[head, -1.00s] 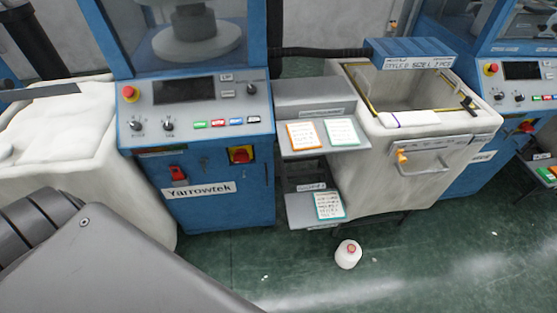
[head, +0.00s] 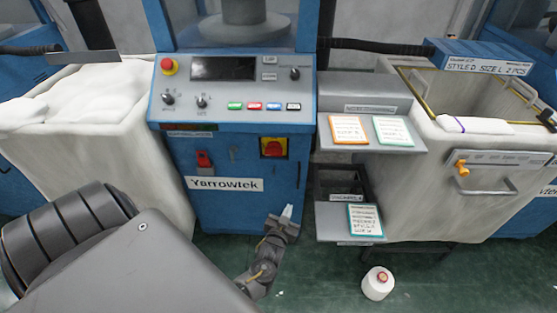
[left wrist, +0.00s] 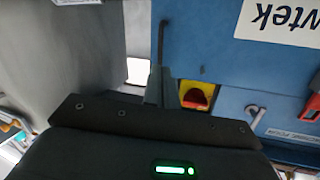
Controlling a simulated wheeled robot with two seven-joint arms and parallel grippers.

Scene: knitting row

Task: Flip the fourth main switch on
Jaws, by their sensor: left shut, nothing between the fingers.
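A red main switch on a yellow plate (head: 273,148) is on the blue front of the Yarrowtek knitting machine (head: 232,205), below its control panel. It also shows in the left wrist view (left wrist: 195,95), where the picture is upside down. My right gripper is not in view.
A red fitting (head: 203,160) sits left of the switch. A grey shelf (head: 400,138) with cards and a lower shelf (head: 335,232) stand close at the right, before a pale bin (head: 450,215). A white cone (head: 377,284) stands on the green floor. Another pale bin is at left.

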